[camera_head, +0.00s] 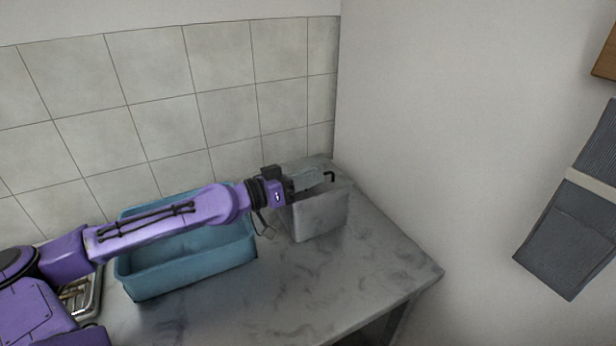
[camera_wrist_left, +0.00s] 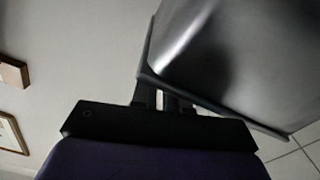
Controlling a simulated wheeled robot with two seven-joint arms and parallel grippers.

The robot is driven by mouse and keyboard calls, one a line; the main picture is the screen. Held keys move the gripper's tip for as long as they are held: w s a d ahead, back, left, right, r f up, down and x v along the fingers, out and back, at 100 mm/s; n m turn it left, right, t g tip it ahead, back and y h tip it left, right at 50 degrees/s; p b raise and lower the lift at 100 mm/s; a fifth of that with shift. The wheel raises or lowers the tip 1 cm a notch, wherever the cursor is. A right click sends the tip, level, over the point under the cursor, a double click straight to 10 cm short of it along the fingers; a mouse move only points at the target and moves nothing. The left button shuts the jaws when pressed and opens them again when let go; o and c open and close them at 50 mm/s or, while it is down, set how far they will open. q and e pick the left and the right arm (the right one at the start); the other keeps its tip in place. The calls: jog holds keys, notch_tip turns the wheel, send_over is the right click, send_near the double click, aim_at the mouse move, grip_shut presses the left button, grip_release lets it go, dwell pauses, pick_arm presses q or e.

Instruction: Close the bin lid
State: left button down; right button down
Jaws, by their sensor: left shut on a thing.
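The grey bin (camera_head: 322,217) stands on the counter near the wall corner, behind and to the right of the teal basin. Its lid (camera_head: 308,178) shows as a pale grey panel above the bin's body, partly hidden by my gripper; I cannot tell its exact angle. A small black hooked part (camera_head: 329,176) shows at the lid's right end. My left gripper (camera_head: 289,188) is at the left side of the lid. In the left wrist view, its fingers (camera_wrist_left: 165,100) are shut on the edge of a smooth grey panel, the lid (camera_wrist_left: 225,60). My right gripper is not in view.
A teal basin (camera_head: 190,270) sits on the marble counter (camera_head: 310,290) under my left arm. A metal rack (camera_head: 82,298) is at the lower left. A tiled wall is behind and a plain wall to the right. The counter's front right is clear.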

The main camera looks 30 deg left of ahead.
pick_arm(q)
jog(key=shift+s+d+f, duration=0.15)
jog(key=shift+d+f, duration=0.1)
jog(key=shift+f, duration=0.15)
jog(key=c, duration=1.6)
grip_release()
jog(key=o, duration=0.4)
jog(key=shift+c, duration=0.2)
jog(key=shift+s+r, duration=0.1)
jog(key=shift+r, duration=0.05)
jog(key=shift+a, duration=0.15)
jog(key=shift+r, duration=0.1)
